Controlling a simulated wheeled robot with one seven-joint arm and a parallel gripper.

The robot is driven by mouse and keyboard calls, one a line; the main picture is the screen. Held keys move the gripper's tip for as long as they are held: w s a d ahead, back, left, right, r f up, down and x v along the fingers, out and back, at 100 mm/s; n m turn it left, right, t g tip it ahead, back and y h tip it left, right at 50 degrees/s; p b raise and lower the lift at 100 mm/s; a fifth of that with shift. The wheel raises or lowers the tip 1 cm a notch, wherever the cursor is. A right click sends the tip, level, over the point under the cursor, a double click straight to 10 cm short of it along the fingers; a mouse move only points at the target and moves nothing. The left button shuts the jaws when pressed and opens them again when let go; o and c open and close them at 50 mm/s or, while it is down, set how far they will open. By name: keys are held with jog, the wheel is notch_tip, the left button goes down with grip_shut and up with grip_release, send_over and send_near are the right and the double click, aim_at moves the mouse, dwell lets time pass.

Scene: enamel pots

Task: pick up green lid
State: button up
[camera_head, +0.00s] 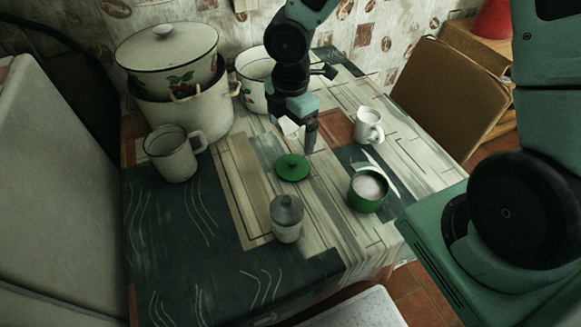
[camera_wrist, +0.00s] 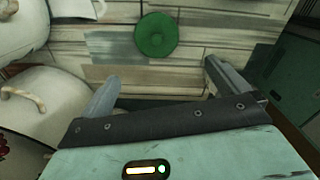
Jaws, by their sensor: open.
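The green lid (camera_head: 292,167) lies flat on the patterned tablecloth near the middle of the table, its small knob on top. In the wrist view the green lid (camera_wrist: 156,34) is a round disc beyond the fingertips, between the lines of the two fingers. My gripper (camera_head: 300,132) is above the table, just behind the lid in the head view, apart from it. In the wrist view my gripper (camera_wrist: 160,85) has its fingers spread wide with nothing between them.
A green pot (camera_head: 368,190) with white contents stands right of the lid. A lidded grey canister (camera_head: 287,219) stands in front. A white mug (camera_head: 368,126) is behind right. A larger mug (camera_head: 173,154) and stacked enamel pots (camera_head: 185,112) stand left. The table's front left is clear.

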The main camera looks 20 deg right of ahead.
aim_at(292, 161)
notch_tip(292, 161, down, 8)
jog(key=shift+b, duration=0.65)
jog(key=shift+w+d+f, duration=0.1)
jog(key=shift+f, duration=0.75)
jog(key=shift+w+d+f, duration=0.15)
jog(key=shift+f, duration=0.7)
jog(key=shift+w+d+f, duration=0.1)
jog(key=shift+f, duration=0.75)
jog(key=c, duration=0.9)
